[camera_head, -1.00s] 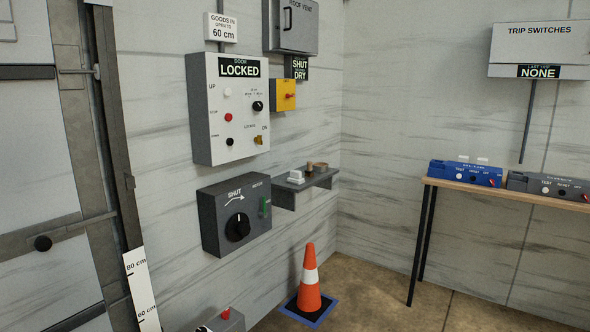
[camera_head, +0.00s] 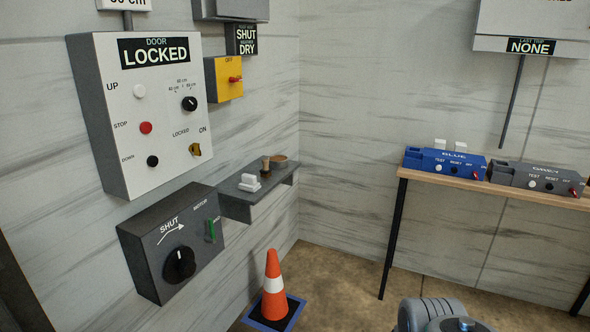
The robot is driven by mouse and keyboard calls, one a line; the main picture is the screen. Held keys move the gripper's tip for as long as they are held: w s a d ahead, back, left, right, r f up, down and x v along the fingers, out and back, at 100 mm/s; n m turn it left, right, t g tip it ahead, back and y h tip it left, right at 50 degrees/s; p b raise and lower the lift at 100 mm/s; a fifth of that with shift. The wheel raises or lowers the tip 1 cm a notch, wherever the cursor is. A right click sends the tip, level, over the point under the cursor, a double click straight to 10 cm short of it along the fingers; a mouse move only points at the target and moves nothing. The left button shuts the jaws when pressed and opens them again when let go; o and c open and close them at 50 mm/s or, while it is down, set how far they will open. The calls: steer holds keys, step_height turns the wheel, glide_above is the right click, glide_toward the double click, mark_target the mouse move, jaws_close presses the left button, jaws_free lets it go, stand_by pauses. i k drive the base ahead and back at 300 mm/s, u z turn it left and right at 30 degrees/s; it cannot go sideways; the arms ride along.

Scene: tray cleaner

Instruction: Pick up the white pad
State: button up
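A small white block (camera_head: 249,183), which looks like the white pad, lies on the grey wall shelf (camera_head: 236,207) in the head view. A small brown upright piece (camera_head: 266,166) and a low round brown piece (camera_head: 279,158) are on the same shelf, behind it. Two small white pieces (camera_head: 440,145) also show at the back of the blue box (camera_head: 445,162) on the wooden table. A grey part of my arm shows at the bottom right, far from the shelf. My gripper's fingers are not visible.
A grey box with a black knob (camera_head: 179,264) juts from the wall left of the shelf. A white control panel (camera_head: 145,115) hangs above it. An orange cone (camera_head: 273,290) stands on the floor below the shelf. The wooden table (camera_head: 490,188) is at right.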

mark_target(249, 183)
steer(key=i, duration=1.1)
steer(key=u, duration=0.8)
steer(key=i, duration=0.85)
steer(key=u, duration=1.25)
steer(key=i, duration=0.8)
steer(key=u, duration=0.05)
